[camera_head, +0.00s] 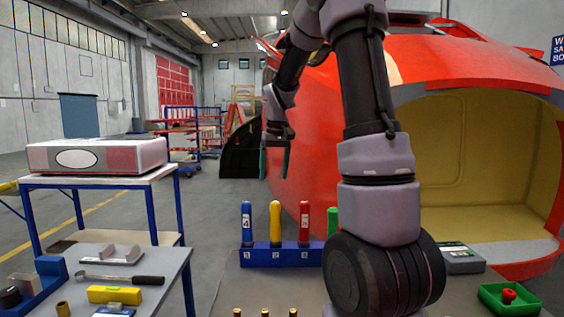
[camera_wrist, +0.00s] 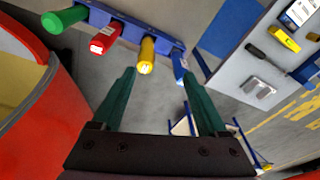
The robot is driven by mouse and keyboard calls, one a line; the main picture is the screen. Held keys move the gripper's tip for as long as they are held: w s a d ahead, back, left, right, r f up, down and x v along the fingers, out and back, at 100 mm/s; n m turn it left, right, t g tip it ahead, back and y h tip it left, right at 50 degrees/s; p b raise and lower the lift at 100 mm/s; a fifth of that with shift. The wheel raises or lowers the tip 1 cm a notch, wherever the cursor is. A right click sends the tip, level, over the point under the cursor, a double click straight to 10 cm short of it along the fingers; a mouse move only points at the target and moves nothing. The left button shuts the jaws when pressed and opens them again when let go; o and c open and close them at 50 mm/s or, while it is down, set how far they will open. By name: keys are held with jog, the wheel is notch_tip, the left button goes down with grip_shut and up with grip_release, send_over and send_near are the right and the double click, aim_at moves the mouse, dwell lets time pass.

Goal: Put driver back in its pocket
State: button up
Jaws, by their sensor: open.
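A blue rack (camera_head: 262,262) stands on the bench, with numbered labels on its front. Upright in it, left to right, are a blue driver (camera_head: 247,222), a yellow driver (camera_head: 275,222), a red driver (camera_head: 304,220) and a green driver (camera_head: 333,221). My arm partly hides the green driver. The blue driver's label looks like a 4, above the rack's leftmost label, 1. My gripper (camera_head: 275,165) is open and empty, higher than the drivers. In the wrist view, the yellow driver (camera_wrist: 147,55) and blue driver (camera_wrist: 180,65) show between or beyond my fingertips (camera_wrist: 158,76).
A large red nosecone (camera_head: 420,65) stands behind on the right. A green tray (camera_head: 508,300) with a red knob and a grey device (camera_head: 462,259) are at right.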

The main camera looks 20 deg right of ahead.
jog(key=s+a+r+m+t, duration=0.1)
jog(key=s+a+r+t, duration=0.1)
jog(key=s, duration=0.6)
jog(key=s+a+r+m+t+y, duration=0.1)
jog(key=s+a+r, duration=0.1)
jog(key=s+r, duration=0.3)
jog(key=s+a+r+m+t, duration=0.1)
jog(key=s+a+r+t, duration=0.1)
jog(key=s, duration=0.9)
jog(key=shift+s+a+r+m+t+y, duration=0.2)
jog(key=shift+a+r+m+t+y, duration=0.15)
jog(key=shift+a+r, duration=0.35)
jog(key=shift+d+r, duration=0.1)
jog(key=shift+d, duration=0.05)
